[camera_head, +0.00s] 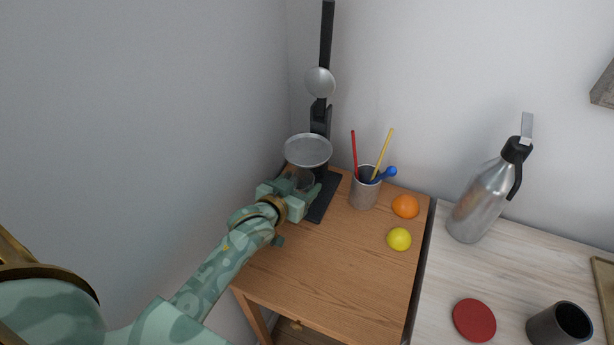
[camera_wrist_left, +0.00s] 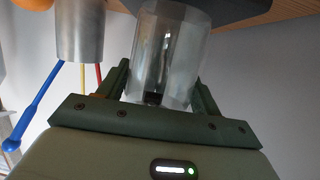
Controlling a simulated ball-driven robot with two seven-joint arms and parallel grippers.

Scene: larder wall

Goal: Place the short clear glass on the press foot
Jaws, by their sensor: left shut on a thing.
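The short clear glass (camera_wrist_left: 168,55) is between the fingers of my left gripper (camera_wrist_left: 160,90), which is shut on it in the left wrist view. In the head view the glass (camera_head: 301,178) shows faintly behind my left gripper (camera_head: 298,190), below the round metal pan of the press. The black press foot (camera_head: 326,196) lies on the wooden table under the press, partly hidden by the gripper. In the wrist view, turned upside down, the glass's base end is close to a dark flat part (camera_wrist_left: 225,12); I cannot tell whether they touch. My right gripper is out of view.
The press's metal pan (camera_head: 308,150) is just above the gripper. A metal cup (camera_head: 364,190) with coloured sticks, an orange (camera_head: 405,206) and a lemon (camera_head: 399,239) stand to the right. The wooden table's (camera_head: 335,265) front is clear. A steel flask (camera_head: 483,205) stands on the pale counter.

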